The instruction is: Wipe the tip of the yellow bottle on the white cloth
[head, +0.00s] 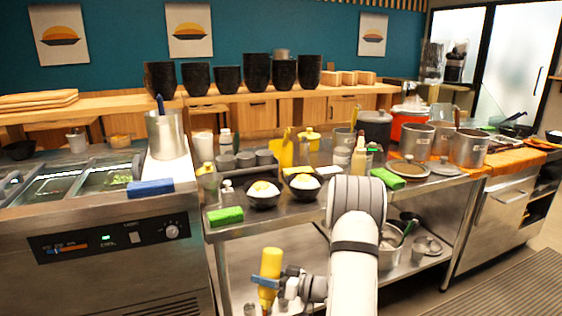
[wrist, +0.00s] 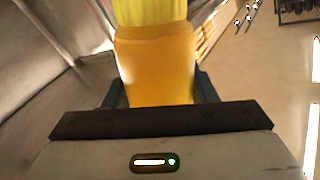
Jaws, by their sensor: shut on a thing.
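The yellow bottle (head: 271,260) is in my gripper (head: 267,281), low in front of the steel counter. My gripper is shut around the bottle's body. In the wrist view the bottle (wrist: 155,65) fills the space between the fingers, with an orange-yellow body and a brighter yellow part at the top edge. I cannot make out the bottle's tip in either view. I cannot pick out a white cloth for sure; a plain white surface (head: 170,172) lies under a steel pot left of the counter.
The steel counter holds two black bowls with white and yellow food (head: 263,194), a green folded cloth (head: 225,215) at its front left corner and another green cloth (head: 388,178). A blue cloth (head: 150,187) lies on the unit to the left. Steel pots (head: 418,142) stand at the right.

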